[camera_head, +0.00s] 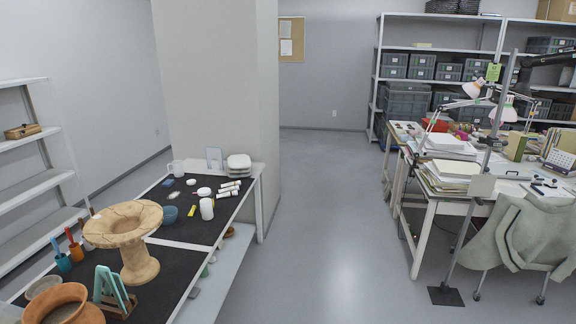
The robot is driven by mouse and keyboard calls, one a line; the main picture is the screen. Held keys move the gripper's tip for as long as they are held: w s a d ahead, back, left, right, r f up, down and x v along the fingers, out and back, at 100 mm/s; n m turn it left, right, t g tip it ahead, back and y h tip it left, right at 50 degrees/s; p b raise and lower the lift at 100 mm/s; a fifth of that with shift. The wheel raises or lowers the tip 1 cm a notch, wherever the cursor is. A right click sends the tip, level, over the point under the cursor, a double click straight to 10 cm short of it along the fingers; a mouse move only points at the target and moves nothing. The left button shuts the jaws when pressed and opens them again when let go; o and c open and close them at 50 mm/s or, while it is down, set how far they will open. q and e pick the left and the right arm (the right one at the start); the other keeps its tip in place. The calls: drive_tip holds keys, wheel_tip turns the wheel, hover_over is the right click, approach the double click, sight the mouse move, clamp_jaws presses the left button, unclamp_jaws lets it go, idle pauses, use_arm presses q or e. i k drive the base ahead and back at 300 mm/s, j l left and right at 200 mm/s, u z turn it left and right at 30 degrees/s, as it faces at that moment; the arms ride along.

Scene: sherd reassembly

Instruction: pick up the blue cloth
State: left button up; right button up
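No thing in view can be made out for certain as a blue cloth. A small dark blue flat item (168,183) lies near the far left edge of the black-topped table (195,229). A paler blue-grey flat item (173,195) lies just in front of it. Both are too small to tell what they are. Neither of my grippers is in view.
A cluttered desk (428,205) and draped chair (525,235) are at right. The floor (325,215) between is clear.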

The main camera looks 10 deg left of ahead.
sight(167, 184)
drive_tip(key=i+u, duration=0.7)
drive_tip(key=i, duration=0.25)
drive_tip(key=i+l+u, duration=0.25)
drive_tip(key=i+u, duration=0.15)
drive_tip(key=i+l+u, duration=0.35)
drive_tip(key=i+l+z, duration=1.25)
drive_tip(key=i+l, duration=0.1)
drive_tip(key=i, duration=0.7)
drive_tip(key=i+u, duration=0.2)
drive_tip(key=u, duration=0.2)
drive_tip(key=i+u, duration=0.15)
drive_tip(key=u, duration=0.2)
drive_tip(key=i+l+u, duration=0.1)
drive_tip(key=u, duration=0.3)
drive_tip(key=i+j+u, duration=0.1)
drive_tip(key=u, duration=0.3)
drive_tip(key=i+u, duration=0.4)
drive_tip(key=u, duration=0.4)
drive_tip(key=i+l+u, duration=0.2)
drive_tip(key=u, duration=0.2)
